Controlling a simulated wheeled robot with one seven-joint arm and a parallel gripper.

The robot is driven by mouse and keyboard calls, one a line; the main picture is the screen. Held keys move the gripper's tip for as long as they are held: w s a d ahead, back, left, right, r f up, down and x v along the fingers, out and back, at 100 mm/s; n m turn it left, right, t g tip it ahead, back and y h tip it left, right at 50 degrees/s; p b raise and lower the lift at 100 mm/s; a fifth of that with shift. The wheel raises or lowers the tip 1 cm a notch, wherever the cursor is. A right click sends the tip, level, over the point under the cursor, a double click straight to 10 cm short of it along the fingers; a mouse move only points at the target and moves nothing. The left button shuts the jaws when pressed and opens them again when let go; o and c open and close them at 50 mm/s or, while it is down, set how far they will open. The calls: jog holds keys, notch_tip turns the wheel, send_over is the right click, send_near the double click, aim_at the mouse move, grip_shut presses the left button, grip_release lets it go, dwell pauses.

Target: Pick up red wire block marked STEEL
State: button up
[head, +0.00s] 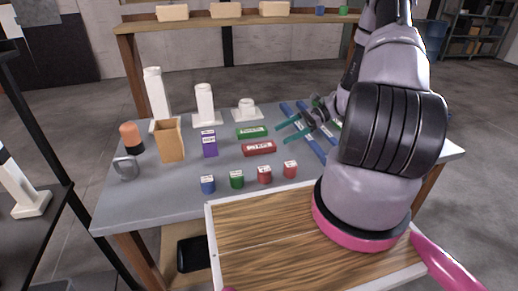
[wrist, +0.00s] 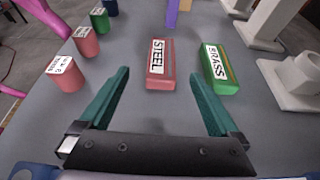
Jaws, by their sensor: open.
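The red wire block marked STEEL (wrist: 168,64) lies flat on the grey table in the wrist view, its white label readable. It also shows in the head view (head: 259,148), just in front of the green block. My gripper (wrist: 160,85) is open and empty, with teal fingers spread wide. In the wrist view the red block lies ahead, between the lines of the two fingers. In the head view my gripper (head: 291,131) is to the right of the red block and apart from it.
A green block marked BRASS (wrist: 222,68) lies close beside the red one. A purple box (head: 209,144) stands to its left. Several small labelled cylinders (head: 237,179) stand nearer the front.

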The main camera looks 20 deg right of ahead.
aim_at(258, 145)
jog(key=x, duration=0.6)
jog(key=shift+x, duration=2.4)
jog(key=shift+w, duration=0.2)
grip_shut()
jog(key=shift+r, duration=0.1)
